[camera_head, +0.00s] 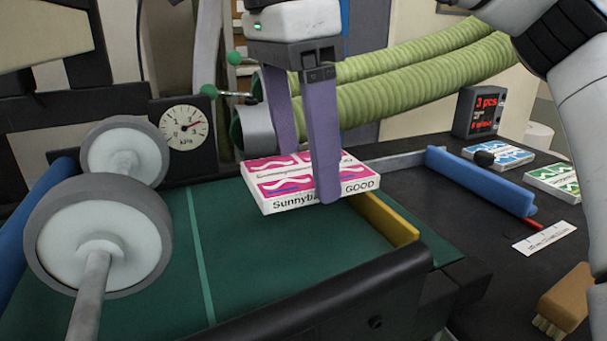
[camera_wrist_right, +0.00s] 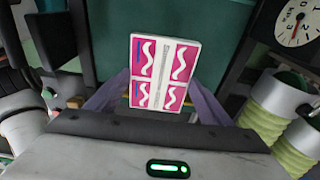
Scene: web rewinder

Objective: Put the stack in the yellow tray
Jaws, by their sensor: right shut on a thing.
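The stack (camera_head: 305,186), pink and white with "Sunnyb… GOOD" printed on its front side, is between the purple fingers of my right gripper (camera_head: 310,178), which is shut on it. The stack is over the green belt surface (camera_head: 255,270); I cannot tell whether its underside touches. The right wrist view shows the stack (camera_wrist_right: 162,72) from above, roughly level, between the fingers. A yellow strip (camera_head: 388,219) shows right of the stack at the belt's edge; I cannot tell whether it is part of the yellow tray. My left gripper is out of view.
Two grey-rimmed white rollers (camera_head: 100,235) stand at the left. A black bar (camera_head: 320,295) crosses the front. At the right are a blue bar (camera_head: 480,180), blue and green printed packs (camera_head: 500,155), a brush (camera_head: 570,300) and a display (camera_head: 479,111). Green hoses (camera_head: 410,85) run behind.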

